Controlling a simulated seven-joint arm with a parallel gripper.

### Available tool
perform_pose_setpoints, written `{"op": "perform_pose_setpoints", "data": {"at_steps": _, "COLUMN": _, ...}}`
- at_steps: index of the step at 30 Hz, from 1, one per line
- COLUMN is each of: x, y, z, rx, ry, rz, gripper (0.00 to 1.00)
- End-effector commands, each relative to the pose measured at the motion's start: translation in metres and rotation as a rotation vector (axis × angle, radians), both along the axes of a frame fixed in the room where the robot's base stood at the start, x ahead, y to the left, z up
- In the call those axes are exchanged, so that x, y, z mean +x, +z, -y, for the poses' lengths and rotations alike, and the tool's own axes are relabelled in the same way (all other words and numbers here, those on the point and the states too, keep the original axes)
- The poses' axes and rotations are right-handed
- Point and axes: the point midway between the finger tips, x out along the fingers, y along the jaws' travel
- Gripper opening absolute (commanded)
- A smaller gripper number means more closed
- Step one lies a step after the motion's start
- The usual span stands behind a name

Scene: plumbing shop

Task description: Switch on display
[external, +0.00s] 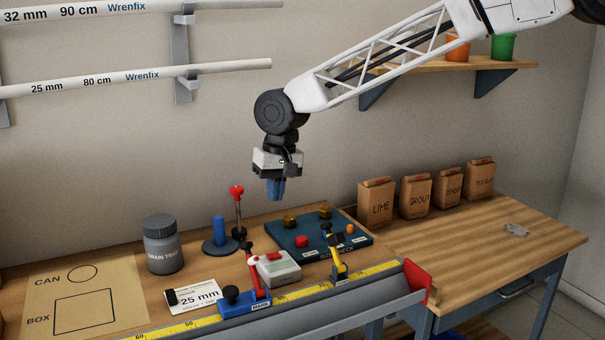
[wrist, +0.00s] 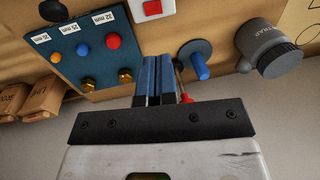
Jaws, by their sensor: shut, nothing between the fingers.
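My gripper (external: 276,188) is shut and empty, pointing down above the back of the workbench. Its blue fingers (wrist: 155,80) show together in the wrist view. A pale grey box with a red button (external: 276,267) sits on the bench below and in front of it; part of this box (wrist: 152,8) shows at the top edge of the wrist view, apart from the fingers. No lit screen is visible, and I cannot tell which thing is the display. A red-knobbed lever (external: 237,192) stands upright left of my gripper; its red knob (wrist: 186,98) shows beside the fingers.
A blue peg on a round base (external: 220,230) and a grey jar (external: 163,245) stand left. A dark blue board (external: 318,240) with fittings lies right. Red and yellow clamps (external: 335,255) stand by the tape rail (external: 310,293). Paper bags (external: 376,203) line the wall.

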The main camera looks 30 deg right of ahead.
Motion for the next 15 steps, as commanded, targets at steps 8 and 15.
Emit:
{"op": "perform_pose_setpoints", "data": {"at_steps": 8, "x": 0.000, "y": -0.023, "z": -0.003, "rx": -0.001, "ry": 0.000, "rz": -0.002, "gripper": 0.00}}
{"op": "perform_pose_setpoints", "data": {"at_steps": 15, "x": 0.000, "y": -0.057, "z": -0.007, "rx": -0.002, "ry": 0.001, "rz": -0.002, "gripper": 0.00}}
